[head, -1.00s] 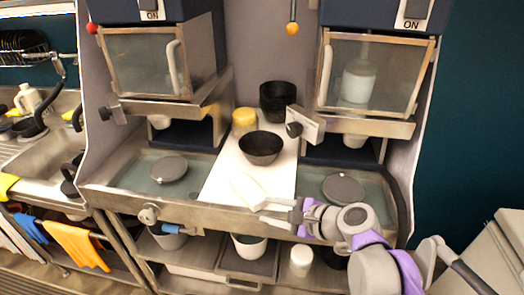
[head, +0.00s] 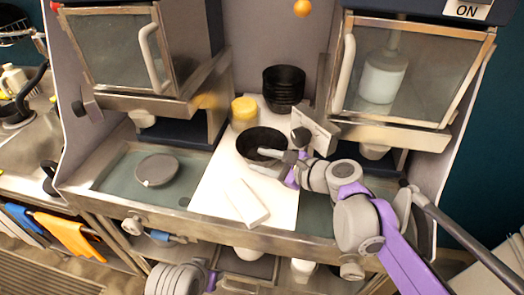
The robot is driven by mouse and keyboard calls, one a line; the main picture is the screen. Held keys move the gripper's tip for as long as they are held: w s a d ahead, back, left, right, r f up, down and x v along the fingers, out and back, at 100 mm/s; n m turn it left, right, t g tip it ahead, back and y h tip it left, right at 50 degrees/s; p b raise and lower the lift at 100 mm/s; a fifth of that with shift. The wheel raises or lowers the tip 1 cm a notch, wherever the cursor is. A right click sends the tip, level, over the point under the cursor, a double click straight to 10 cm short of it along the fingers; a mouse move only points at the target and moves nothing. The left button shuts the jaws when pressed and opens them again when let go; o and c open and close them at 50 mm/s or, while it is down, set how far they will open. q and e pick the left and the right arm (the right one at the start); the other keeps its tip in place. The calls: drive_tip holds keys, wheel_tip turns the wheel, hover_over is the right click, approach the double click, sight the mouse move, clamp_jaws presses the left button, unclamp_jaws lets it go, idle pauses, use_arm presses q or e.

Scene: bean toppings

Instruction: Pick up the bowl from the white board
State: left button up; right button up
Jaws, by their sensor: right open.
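A black bowl (head: 255,137) sits upright on the white board (head: 215,190), in the middle of the head view. My right gripper (head: 268,160) is open at the bowl's front right rim. One finger reaches over the inside of the bowl, and the other appears outside, near its front wall. I cannot tell whether the fingers touch the bowl. The gripper hides part of the bowl's right side. My left gripper is not in view; only a part of my left arm shows at the bottom edge.
A stack of black bowls (head: 284,85) and a yellow-lidded jar (head: 244,110) stand behind the bowl. A white block-like item (head: 246,202) lies on the board in front. A grey round lid (head: 157,170) lies left. Dispensers (head: 385,75) flank the board, with a lever plate (head: 314,128) close to my right gripper.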

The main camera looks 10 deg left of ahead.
sight(244, 157)
drive_tip(key=x, duration=0.5)
drive_tip(key=shift+d+f, duration=0.1)
drive_tip(key=shift+f, duration=0.15)
clamp_jaws()
